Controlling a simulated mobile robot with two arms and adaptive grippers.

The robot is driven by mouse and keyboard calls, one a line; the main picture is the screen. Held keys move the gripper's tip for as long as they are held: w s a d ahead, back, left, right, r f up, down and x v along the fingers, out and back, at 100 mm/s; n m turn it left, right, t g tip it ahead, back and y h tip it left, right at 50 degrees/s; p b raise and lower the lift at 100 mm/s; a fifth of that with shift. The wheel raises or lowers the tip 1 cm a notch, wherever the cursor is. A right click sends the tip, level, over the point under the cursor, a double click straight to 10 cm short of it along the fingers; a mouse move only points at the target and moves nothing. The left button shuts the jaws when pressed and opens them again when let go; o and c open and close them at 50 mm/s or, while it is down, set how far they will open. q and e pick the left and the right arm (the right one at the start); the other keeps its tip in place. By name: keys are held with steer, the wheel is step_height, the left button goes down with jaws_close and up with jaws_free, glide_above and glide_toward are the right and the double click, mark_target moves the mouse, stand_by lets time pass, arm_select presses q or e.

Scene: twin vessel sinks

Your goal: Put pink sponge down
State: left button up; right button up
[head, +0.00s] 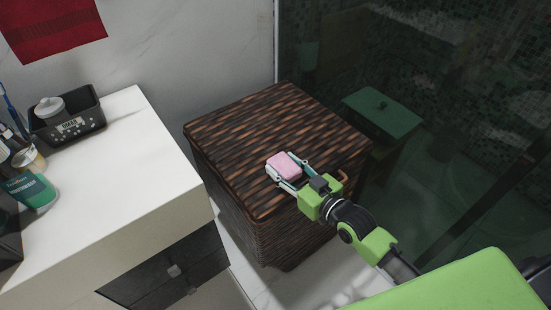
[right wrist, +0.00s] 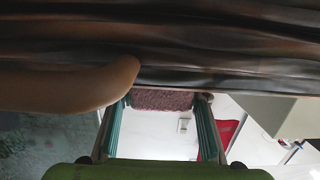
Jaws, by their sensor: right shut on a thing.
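The pink sponge (head: 284,165) is between the fingers of my right gripper (head: 285,173), which is shut on it. The sponge is over the top of the dark brown woven hamper (head: 240,130), towards its right part. I cannot tell whether the sponge touches the lid. In the right wrist view the sponge (right wrist: 162,99) shows dark pink between the two fingertips, close to the hamper surface (right wrist: 220,50). My left gripper is not in view.
A curved brown handle (right wrist: 90,88) on the hamper is close to my right gripper. A white counter (head: 120,170) with a black basket (head: 68,118) and a green tube (head: 32,190) stands left. A small green-tinted stool (head: 383,110) is behind glass. The hamper's left top is clear.

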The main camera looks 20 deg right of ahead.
mark_target(276, 159)
steer(key=x, duration=0.2)
steer(key=r+x, duration=0.1)
steer(key=x, duration=0.1)
steer(key=shift+w+f, duration=0.1)
steer(key=shift+w, duration=0.05)
steer(key=shift+f, duration=0.1)
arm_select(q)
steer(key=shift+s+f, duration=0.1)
arm_select(e)
steer(key=shift+f, duration=0.1)
steer(key=shift+f, duration=0.1)
steer(key=o, duration=0.8)
